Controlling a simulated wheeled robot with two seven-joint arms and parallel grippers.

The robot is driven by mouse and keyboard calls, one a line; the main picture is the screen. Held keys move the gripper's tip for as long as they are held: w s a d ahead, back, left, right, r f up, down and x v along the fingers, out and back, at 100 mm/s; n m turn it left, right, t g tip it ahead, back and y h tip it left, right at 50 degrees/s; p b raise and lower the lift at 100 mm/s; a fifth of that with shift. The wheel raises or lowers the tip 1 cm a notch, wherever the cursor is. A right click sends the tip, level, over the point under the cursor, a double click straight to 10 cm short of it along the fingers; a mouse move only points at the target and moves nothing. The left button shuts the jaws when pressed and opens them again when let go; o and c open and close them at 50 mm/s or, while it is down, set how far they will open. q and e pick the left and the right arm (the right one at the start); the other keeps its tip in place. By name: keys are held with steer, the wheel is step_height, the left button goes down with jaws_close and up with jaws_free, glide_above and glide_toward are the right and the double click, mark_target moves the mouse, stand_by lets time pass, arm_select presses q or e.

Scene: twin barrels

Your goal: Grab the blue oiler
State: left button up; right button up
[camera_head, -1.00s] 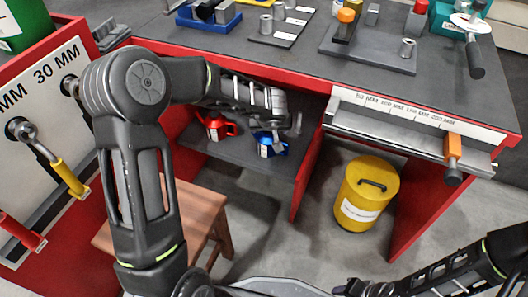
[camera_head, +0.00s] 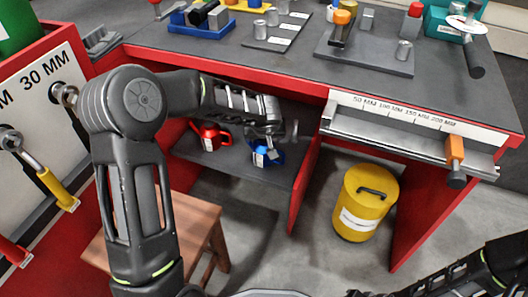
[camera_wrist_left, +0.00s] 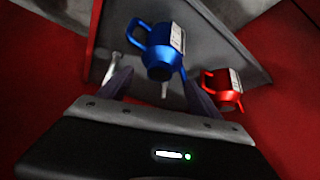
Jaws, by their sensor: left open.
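The blue oiler (camera_head: 266,155) stands on the shelf under the workbench, partly hidden by my left gripper in the head view. In the left wrist view the blue oiler (camera_wrist_left: 165,47) shows its body, a pale label and a handle, just ahead of the fingers. My left gripper (camera_head: 275,138) is over the shelf, beside the oiler's upper part. In the left wrist view the left gripper's fingers (camera_wrist_left: 160,92) are spread apart with the oiler beyond and partly between them. I cannot tell whether they touch it. My right gripper (camera_head: 358,293) is only partly seen at the bottom edge.
A red oiler (camera_head: 211,138) stands left of the blue one on the same shelf (camera_head: 240,163). The red bench edge is just above my left forearm. A yellow canister (camera_head: 364,203) stands on the floor right of the shelf's side panel. A wooden stool (camera_head: 190,225) stands below.

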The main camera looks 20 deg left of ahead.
mark_target(264, 140)
arm_select(q)
steer(key=b+x, duration=0.4)
steer(key=shift+f, duration=0.25)
steer(key=shift+w+a+f+b, duration=0.15)
steer(key=shift+w+f+b, duration=0.15)
steer(key=shift+b, duration=0.15)
steer(key=shift+r, duration=0.1)
jaws_close()
stand_by(0.6)
